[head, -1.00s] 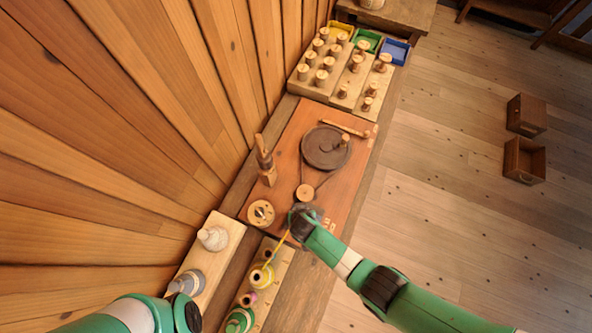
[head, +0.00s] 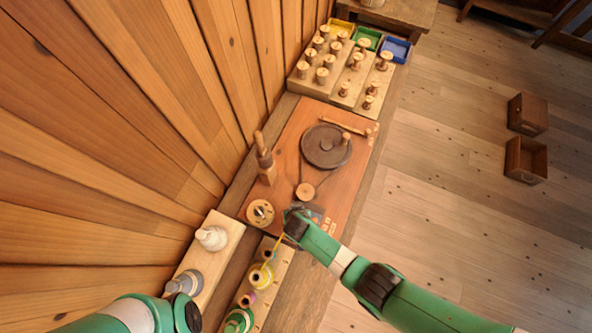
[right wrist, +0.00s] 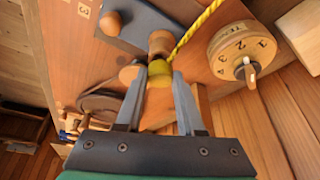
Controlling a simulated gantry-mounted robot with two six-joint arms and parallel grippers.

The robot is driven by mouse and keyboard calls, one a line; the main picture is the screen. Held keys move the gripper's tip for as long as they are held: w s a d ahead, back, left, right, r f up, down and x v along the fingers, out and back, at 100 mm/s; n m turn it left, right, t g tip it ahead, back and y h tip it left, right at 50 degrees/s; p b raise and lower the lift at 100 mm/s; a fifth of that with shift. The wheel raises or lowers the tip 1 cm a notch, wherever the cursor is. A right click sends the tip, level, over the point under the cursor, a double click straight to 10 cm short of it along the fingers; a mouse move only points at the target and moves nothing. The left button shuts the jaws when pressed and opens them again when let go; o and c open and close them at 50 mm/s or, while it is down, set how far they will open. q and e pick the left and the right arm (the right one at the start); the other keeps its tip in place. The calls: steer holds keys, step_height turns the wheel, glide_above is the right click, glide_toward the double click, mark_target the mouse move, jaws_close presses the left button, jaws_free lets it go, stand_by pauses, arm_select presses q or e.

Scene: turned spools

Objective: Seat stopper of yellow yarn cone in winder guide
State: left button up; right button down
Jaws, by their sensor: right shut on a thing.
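The yellow yarn cone (head: 260,278) stands in the wooden rack at the bottom of the head view. Its yellow yarn (head: 279,246) runs up to my right gripper (head: 292,224). In the right wrist view, my right gripper (right wrist: 158,88) is shut on the yellow stopper (right wrist: 159,70), with the yarn (right wrist: 205,20) leading off to the upper right. A grey plate (right wrist: 150,20), perhaps the winder guide, lies beyond the stopper; a round wooden piece (right wrist: 160,42) shows just past it. I cannot tell whether the stopper touches either. My left gripper is outside the head view.
A numbered wooden dial (right wrist: 235,50) is beside the stopper. The board (head: 338,193) also carries a dark wheel (head: 326,147) and an upright wooden handle (head: 264,158). Grey and white cones stand on a pale board (head: 228,232) at left. Spool racks (head: 330,92) stand at the far end.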

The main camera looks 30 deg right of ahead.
steer(key=shift+f+b, duration=0.5)
steer(key=shift+f, duration=0.2)
steer(key=shift+c, duration=0.2)
jaws_free()
steer(key=shift+r, duration=0.1)
steer(key=shift+r, duration=0.1)
step_height(320, 180, up, 9)
steer(key=p, duration=0.9)
